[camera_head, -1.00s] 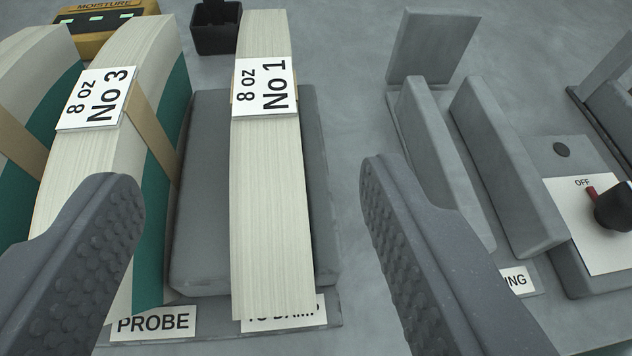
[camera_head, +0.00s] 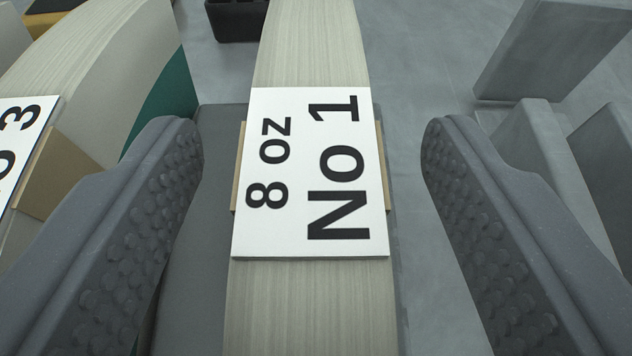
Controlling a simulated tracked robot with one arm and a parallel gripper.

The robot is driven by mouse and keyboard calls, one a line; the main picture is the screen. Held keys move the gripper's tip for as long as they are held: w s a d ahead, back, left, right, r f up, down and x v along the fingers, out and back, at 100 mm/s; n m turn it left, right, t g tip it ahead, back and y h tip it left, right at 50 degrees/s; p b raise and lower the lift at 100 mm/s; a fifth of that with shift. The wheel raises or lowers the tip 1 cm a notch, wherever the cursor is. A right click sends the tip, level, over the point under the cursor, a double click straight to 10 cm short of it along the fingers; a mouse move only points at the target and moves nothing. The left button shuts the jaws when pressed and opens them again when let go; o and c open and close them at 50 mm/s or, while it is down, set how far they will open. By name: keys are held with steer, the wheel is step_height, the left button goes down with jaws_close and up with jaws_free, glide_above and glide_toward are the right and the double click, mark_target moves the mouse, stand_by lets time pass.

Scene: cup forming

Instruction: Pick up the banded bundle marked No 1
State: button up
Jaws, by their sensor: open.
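The bundle marked No 1 (camera_head: 310,315) is a tall stack of pale paper edges with a tan band around it. A white label reading "8 oz No 1" (camera_head: 300,225) is on its near face. It stands on a grey block (camera_head: 205,250). My gripper (camera_head: 312,150) is open, with one finger left of the bundle and one right of it. A visible gap lies between each finger and the bundle. The bundle's lower end is out of the picture.
The bundle marked No 3 (camera_head: 95,60) stands close on the left, partly behind my left finger. A grey holder with upright plates (camera_head: 550,45) is on the right, near my right finger. A black box (camera_head: 237,22) and a yellow device (camera_head: 45,20) are at the back.

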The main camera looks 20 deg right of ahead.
steer(key=shift+x, duration=0.95)
jaws_close()
steer(key=shift+r, duration=0.1)
